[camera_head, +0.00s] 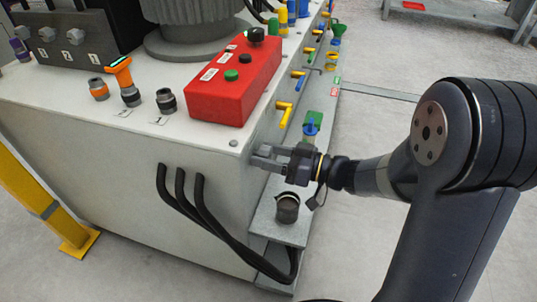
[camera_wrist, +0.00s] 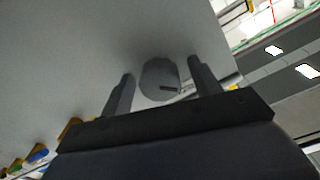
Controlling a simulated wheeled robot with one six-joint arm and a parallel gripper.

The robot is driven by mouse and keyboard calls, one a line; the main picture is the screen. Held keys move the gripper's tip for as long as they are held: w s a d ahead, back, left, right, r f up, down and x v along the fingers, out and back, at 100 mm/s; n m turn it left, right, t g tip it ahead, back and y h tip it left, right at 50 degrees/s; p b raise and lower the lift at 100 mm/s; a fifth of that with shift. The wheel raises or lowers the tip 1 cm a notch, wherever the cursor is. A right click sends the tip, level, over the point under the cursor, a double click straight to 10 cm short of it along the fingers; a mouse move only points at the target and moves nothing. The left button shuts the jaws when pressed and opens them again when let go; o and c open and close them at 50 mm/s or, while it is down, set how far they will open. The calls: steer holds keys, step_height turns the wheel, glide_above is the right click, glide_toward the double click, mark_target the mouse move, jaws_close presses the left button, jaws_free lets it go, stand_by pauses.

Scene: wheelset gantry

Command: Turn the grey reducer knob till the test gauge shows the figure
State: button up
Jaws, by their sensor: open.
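A grey round knob (camera_wrist: 160,82) with a short dark mark on its face shows in the wrist view, against a pale grey panel. My gripper (camera_wrist: 160,67) is open, one finger on each side of the knob, with a visible gap to each; how deep the fingers reach past it I cannot tell. In the head view my gripper (camera_head: 268,158) is at the side face of the white cabinet (camera_head: 215,165), near its corner. The knob is not discernible there, and my gripper covers that spot. I see no test gauge I can read in either view.
A red control box (camera_head: 230,88) sits on the cabinet top. A grey cup (camera_head: 287,208) stands on the ledge below my gripper. Black hoses (camera_head: 205,215) hang at the near corner. Yellow and blue handles (camera_head: 284,112) line the side.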

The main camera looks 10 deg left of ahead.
steer(key=c, duration=1)
